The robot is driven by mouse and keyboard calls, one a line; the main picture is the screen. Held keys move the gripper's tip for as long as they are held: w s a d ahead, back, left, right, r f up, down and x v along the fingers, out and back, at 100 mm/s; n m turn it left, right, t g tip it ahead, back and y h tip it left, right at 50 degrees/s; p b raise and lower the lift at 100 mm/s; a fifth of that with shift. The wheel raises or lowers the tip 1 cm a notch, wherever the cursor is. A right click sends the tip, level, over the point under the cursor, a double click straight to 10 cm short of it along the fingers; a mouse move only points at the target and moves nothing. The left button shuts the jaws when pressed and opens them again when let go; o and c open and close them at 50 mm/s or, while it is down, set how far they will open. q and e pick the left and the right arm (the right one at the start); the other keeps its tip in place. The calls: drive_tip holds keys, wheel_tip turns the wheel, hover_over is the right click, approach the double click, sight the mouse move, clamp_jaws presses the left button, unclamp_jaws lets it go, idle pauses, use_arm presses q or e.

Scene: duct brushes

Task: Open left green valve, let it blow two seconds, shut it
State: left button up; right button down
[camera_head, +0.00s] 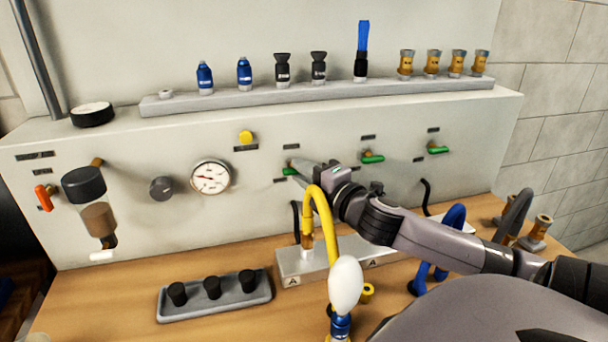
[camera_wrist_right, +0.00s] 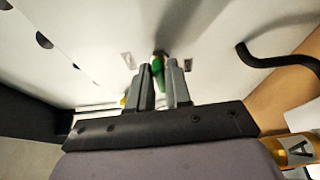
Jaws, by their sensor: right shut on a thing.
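The left green valve (camera_head: 290,171) is a small green lever on the pale panel, right of the round gauge (camera_head: 210,177). My right gripper (camera_head: 299,170) reaches it from the right and is shut on its lever. In the right wrist view the green lever (camera_wrist_right: 159,78) shows between the two grey fingertips (camera_wrist_right: 161,80). The fingers hide part of the lever, so its exact angle is hard to tell. A middle green valve (camera_head: 372,158) and a right green valve (camera_head: 437,149) stand apart from the gripper. My left gripper is not in view.
A yellow hose (camera_head: 323,205) arches just below my right gripper, near a white egg-shaped thing (camera_head: 345,284). A metal block (camera_head: 290,265) marked A and a grey tray (camera_head: 215,296) with black plugs lie on the wooden bench. A rack (camera_head: 330,94) of fittings tops the panel.

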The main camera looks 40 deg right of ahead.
idle(0.4)
drive_tip(key=c, duration=1.1)
unclamp_jaws()
drive_tip(key=shift+c, duration=0.2)
drive_tip(key=s, duration=0.7)
drive_tip(key=shift+a+b, duration=0.3)
drive_tip(key=shift+a, duration=0.15)
drive_tip(key=shift+s+f, duration=0.1)
